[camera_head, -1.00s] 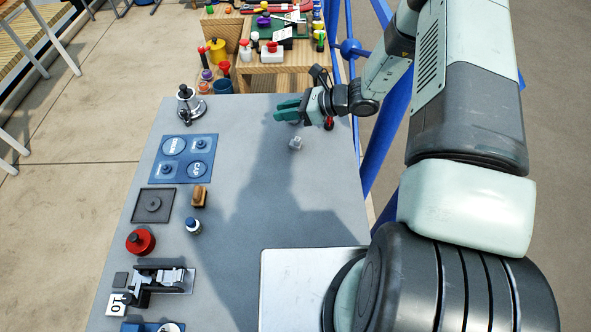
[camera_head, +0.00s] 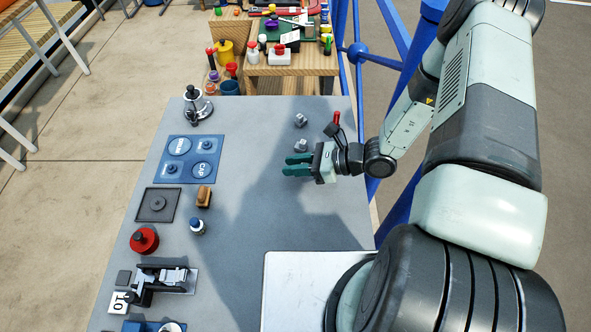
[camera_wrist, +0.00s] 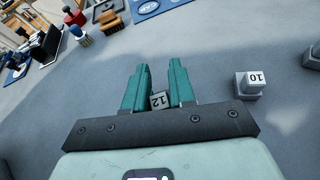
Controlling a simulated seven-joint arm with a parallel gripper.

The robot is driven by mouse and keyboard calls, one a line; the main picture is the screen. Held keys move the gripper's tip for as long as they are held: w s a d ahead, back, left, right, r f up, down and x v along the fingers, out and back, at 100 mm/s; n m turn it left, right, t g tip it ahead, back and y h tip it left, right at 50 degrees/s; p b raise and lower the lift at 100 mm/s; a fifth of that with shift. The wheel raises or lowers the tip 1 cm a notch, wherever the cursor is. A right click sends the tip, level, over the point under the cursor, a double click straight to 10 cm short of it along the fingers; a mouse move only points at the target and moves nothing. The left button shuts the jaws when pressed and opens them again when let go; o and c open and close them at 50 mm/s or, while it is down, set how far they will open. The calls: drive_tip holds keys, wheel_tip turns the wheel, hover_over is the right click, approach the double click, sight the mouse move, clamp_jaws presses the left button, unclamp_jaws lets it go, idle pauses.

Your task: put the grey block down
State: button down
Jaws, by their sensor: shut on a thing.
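The grey block (camera_wrist: 158,101), with a white face marked 12, sits between the two green fingers of my gripper (camera_wrist: 158,85) in the wrist view. My gripper is shut on it. In the head view my gripper (camera_head: 298,165) is over the right part of the grey table (camera_head: 250,215), and the held block cannot be made out there. I cannot tell whether the block touches the table.
A grey block marked 10 (camera_wrist: 249,84) stands just right of my gripper in the wrist view. Two weights (camera_head: 301,144) (camera_head: 300,120) stand beyond my gripper in the head view. A blue mat (camera_head: 190,158), a brown-handled stamp (camera_head: 204,196) and a red round item (camera_head: 144,240) lie left.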

drive_tip(key=shift+f, duration=1.3)
drive_tip(key=c, duration=0.9)
unclamp_jaws()
drive_tip(key=shift+f, duration=0.1)
drive_tip(key=shift+r, duration=0.2)
drive_tip(key=v, duration=1.2)
drive_tip(key=o, duration=0.4)
